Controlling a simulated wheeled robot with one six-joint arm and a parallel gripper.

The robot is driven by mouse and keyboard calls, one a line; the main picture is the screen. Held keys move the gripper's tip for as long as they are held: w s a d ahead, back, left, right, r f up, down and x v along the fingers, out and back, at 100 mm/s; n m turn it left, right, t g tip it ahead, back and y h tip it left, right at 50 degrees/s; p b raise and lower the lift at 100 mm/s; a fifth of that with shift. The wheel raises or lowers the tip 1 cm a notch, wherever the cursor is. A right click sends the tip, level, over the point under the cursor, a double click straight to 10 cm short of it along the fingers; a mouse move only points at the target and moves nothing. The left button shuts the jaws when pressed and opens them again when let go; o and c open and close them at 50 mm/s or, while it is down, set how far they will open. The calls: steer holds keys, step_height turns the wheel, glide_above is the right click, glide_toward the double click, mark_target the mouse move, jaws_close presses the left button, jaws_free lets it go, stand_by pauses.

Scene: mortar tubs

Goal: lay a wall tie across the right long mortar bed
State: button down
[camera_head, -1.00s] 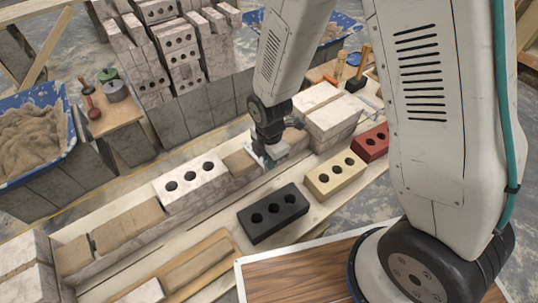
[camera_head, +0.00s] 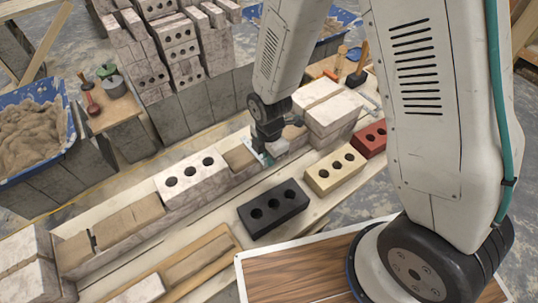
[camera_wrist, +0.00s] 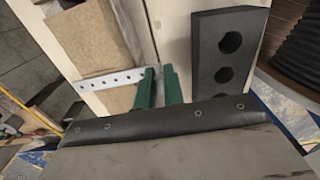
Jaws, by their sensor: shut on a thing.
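The wall tie (camera_wrist: 108,80) is a pale metal strip with a row of holes. In the wrist view it extends left from the green fingers of my gripper (camera_wrist: 160,87), which are shut on its right end. The strip spans the brown mortar bed (camera_wrist: 90,40); I cannot tell whether it touches. In the head view my gripper (camera_head: 263,155) is low over the wall, beside the right long mortar bed (camera_head: 238,157), between the white holed brick and the stacked bricks. Another long mortar bed (camera_head: 128,224) lies to the left on the wall.
A white holed brick (camera_head: 191,178) separates the two beds. Black (camera_head: 272,207), cream (camera_head: 335,168) and red (camera_head: 370,138) bricks stand in front of the wall. Stacked pale bricks (camera_head: 333,110) rise right of my gripper. A blue mortar tub (camera_head: 68,140) is far left.

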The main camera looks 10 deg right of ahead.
steer(key=shift+f, duration=0.5)
stand_by(0.4)
steer(key=c, duration=1.4)
jaws_free()
steer(key=shift+c, duration=0.2)
step_height(320, 180, up, 8)
steer(key=shift+f, duration=0.1)
